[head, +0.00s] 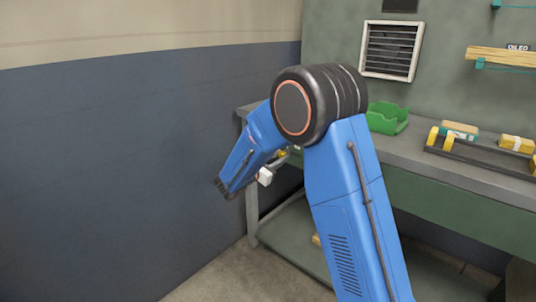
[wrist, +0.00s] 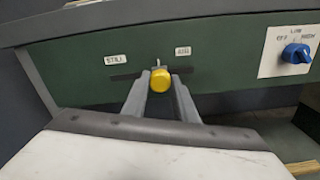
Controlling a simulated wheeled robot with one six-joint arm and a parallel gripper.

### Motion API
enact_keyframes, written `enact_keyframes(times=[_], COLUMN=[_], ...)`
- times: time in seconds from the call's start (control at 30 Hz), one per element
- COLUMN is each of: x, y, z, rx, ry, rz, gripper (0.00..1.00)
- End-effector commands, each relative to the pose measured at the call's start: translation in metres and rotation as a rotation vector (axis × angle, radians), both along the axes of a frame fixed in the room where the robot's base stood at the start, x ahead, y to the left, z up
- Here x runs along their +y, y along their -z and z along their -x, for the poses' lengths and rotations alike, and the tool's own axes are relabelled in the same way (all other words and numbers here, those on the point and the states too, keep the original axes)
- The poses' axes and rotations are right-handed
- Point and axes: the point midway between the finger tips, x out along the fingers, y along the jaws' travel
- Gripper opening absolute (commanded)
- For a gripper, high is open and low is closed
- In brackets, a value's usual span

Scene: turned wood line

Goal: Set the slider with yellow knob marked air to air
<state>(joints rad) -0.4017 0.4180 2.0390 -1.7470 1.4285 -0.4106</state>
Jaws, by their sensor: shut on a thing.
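The slider's yellow knob (wrist: 160,81) stands out from the green front panel (wrist: 75,75) in the wrist view. Its dark slot (wrist: 122,76) runs sideways, with a white label reading STILL (wrist: 116,60) above the left end and another label, blurred but seemingly AIR (wrist: 183,51), above the right end. The knob sits between the labels, right of the middle. My gripper (wrist: 160,84) is shut on the knob, one grey finger on each side. In the head view my arm hides most of the gripper and the slider.
A blue rotary knob (wrist: 296,53) on a white plate marked OFF, LOW, HIGH is to the right on the same panel. The bench top (head: 425,160) carries a green bin (head: 387,118) and a dark rack with yellow ends (head: 478,160). A blue-grey wall (head: 110,150) stands left.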

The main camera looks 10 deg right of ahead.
Motion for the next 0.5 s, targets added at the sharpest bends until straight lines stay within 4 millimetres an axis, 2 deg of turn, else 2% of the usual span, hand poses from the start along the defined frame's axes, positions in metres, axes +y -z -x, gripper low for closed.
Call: enact_keyframes(times=[0.1, 0.2, 0.5], x=[-0.016, -0.024, -0.029], y=[-0.001, 0.000, 0.000], z=[0.022, 0.033, 0.040], rx=[0.000, 0.000, 0.000], ry=[0.000, 0.000, 0.002], rz=[0.001, 0.000, 0.000], gripper=[0.00, 0.00, 0.00])
